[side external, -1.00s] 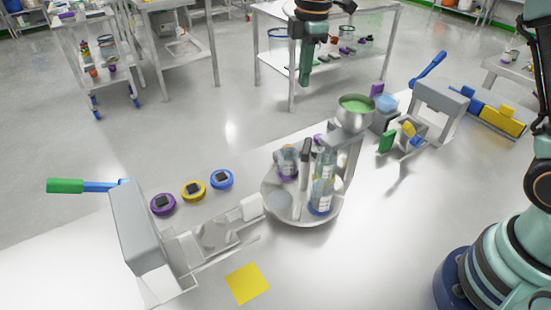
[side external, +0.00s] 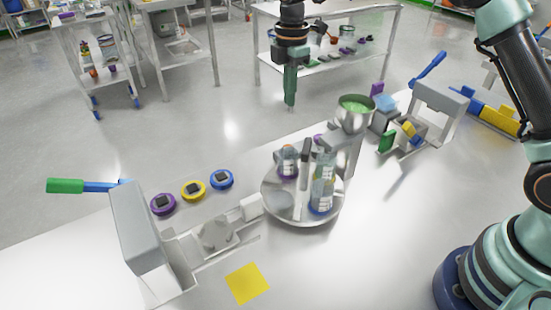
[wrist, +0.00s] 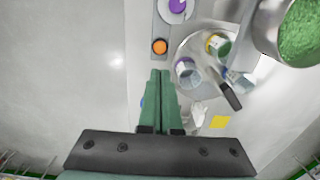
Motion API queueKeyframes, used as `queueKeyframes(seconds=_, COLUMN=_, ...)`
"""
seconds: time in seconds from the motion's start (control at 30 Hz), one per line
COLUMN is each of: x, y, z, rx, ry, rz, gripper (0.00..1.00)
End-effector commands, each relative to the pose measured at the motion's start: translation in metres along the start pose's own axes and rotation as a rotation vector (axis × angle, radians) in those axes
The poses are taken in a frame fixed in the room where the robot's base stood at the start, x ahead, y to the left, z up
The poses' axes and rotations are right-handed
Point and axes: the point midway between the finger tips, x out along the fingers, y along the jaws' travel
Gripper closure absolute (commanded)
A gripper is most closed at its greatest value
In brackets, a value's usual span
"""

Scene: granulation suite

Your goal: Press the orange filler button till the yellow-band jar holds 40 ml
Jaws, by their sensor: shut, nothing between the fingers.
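My gripper (wrist: 161,72) is shut and empty, its green fingers together. In the wrist view its tips lie just below the round orange button (wrist: 160,46) on a grey strip, apart from it in the picture. In the side view my gripper (side external: 290,104) hangs above and behind the turntable; the orange button cannot be made out there. The yellow-band jar (wrist: 217,44) stands on the round turntable (wrist: 190,42) beside the hopper (wrist: 264,28) of green granules. Some green shows in that jar, but its level cannot be read. In the side view I cannot pick this jar out.
A purple-band jar (wrist: 187,72) and a blue-band jar (side external: 320,203) share the turntable (side external: 283,214), with a dark upright post (side external: 305,155). Purple, yellow and blue lids (side external: 222,179) lie to the left. A yellow square (side external: 247,283) lies in front. The table at right front is clear.

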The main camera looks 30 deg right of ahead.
Motion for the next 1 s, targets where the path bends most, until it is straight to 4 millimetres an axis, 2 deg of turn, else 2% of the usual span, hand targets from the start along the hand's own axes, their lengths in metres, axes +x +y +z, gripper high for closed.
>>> queueKeyframes(seconds=0.3, x=0.063, y=-0.001, z=0.000, rx=0.001, ry=-0.001, rz=-0.005, gripper=1.00)
queueKeyframes(seconds=0.53, x=0.102, y=-0.001, z=0.000, rx=0.001, ry=-0.001, rz=-0.003, gripper=1.00)
queueKeyframes(seconds=0.73, x=0.120, y=-0.001, z=0.000, rx=0.001, ry=0.000, rz=-0.002, gripper=1.00)
queueKeyframes(seconds=1.0, x=0.124, y=0.000, z=0.000, rx=0.001, ry=0.000, rz=0.000, gripper=1.00)
